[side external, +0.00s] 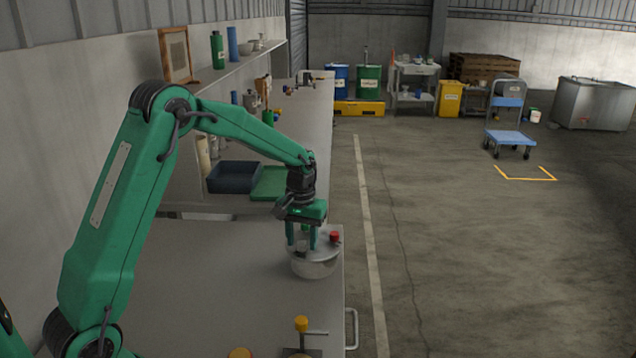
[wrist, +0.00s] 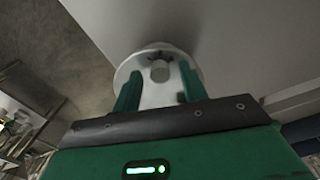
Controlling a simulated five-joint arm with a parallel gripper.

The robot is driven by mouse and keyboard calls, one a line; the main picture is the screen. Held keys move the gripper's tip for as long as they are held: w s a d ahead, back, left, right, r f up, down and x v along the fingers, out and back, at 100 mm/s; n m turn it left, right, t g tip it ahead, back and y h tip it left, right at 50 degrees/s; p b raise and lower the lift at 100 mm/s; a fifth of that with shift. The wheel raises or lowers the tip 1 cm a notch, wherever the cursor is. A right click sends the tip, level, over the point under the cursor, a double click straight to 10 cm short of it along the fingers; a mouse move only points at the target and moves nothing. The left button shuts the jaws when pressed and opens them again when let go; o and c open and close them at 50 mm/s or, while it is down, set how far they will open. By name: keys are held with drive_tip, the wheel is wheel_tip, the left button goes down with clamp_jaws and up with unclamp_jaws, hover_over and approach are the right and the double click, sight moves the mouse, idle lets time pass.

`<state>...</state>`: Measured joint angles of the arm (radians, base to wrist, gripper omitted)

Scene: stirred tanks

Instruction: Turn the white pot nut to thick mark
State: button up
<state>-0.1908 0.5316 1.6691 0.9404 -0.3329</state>
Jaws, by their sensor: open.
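A white pot (side external: 316,268) stands near the right edge of the bench. In the wrist view its pale round top (wrist: 150,97) shows below my gripper. A small whitish nut (wrist: 160,74) sits on that top and lies between my fingers; it also shows small in the side view (side external: 302,247). My gripper (side external: 301,244) is open above the pot, its green fingers on either side of the nut with gaps. Small dark marks (wrist: 157,57) show beyond the nut; I cannot tell which is thick. A red knob (side external: 334,237) is at the pot's right rim.
A yellow-topped post (side external: 301,324) stands at the bench's front. A dark blue bin (side external: 233,177) and a green tray (side external: 270,183) lie behind the pot. A shelf (side external: 240,61) runs along the wall. The bench left of the pot (side external: 210,275) is clear.

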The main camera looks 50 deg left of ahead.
sight(301, 244)
wheel_tip(301, 244, up, 8)
drive_tip(key=shift+f, duration=0.25)
drive_tip(key=shift+r, duration=0.15)
idle(0.3)
drive_tip(key=shift+s+r, duration=0.1)
drive_tip(key=shift+s+d+r, duration=0.15)
drive_tip(key=shift+r, duration=0.05)
drive_tip(key=s+d+r+m+t, duration=0.1)
drive_tip(key=s+d+r+m, duration=0.1)
drive_tip(key=s+d+r, duration=0.3)
drive_tip(key=s+d+r+m+t, duration=0.1)
drive_tip(key=s+r+t, duration=0.1)
drive_tip(key=s+r, duration=0.35)
drive_tip(key=s+d+f+m+t, duration=0.1)
drive_tip(key=s, duration=0.6)
drive_tip(key=s+d+f+m+t, duration=0.1)
drive_tip(key=s+d+f+m, duration=0.1)
drive_tip(key=s, duration=0.5)
drive_tip(key=shift+s+t, duration=0.3)
drive_tip(key=shift+s, duration=0.05)
